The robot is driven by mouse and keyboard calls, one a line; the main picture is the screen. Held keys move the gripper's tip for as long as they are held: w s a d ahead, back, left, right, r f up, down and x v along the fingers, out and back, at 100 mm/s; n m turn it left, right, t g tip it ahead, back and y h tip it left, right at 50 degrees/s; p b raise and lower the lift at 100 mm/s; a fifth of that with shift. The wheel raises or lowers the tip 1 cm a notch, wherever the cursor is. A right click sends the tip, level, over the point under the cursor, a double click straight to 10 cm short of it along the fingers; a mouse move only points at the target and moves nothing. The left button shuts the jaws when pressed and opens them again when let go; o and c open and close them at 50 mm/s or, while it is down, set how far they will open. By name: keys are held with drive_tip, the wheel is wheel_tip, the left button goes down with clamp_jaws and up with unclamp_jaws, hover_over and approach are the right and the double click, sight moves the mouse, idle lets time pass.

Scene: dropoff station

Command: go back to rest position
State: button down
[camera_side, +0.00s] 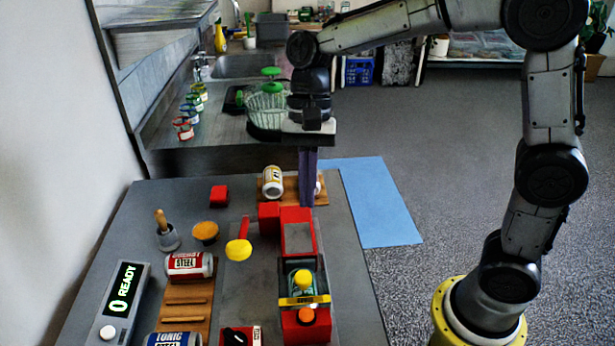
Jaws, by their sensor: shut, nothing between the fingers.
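My gripper (308,178) points straight down over the back right part of the grey table. Its fingers are together, with nothing seen between them. They hang in front of the wooden board (291,189) at the table's back edge. A white and yellow can (272,181) lies on that board just left of the fingers. The fingers hide part of the board and most of a pale thing behind them. I cannot tell how high the fingertips are above the table.
A red station (298,237) with a yellow bar and orange knob stands close in front. A red block (219,196), red-labelled can (190,265), wooden rack (184,306), stamp (166,232) and READY display (122,290) stand left. A blue mat (375,205) lies on the floor, right.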

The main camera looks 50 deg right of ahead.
drive_tip(key=s+d+r+n+t, duration=0.1)
drive_tip(key=s+d+r+t, duration=0.3)
drive_tip(key=s+d+r, duration=0.35)
drive_tip(key=s+d+f+n+t+h, duration=0.2)
drive_tip(key=s+d+f+n+t, duration=0.1)
drive_tip(key=s+f+n, duration=0.3)
drive_tip(key=s+n, duration=0.2)
drive_tip(key=n, duration=0.1)
drive_tip(key=shift+d+n+t+h, duration=0.2)
drive_tip(key=shift+n+t+h, duration=0.1)
drive_tip(key=shift+n+h, duration=0.1)
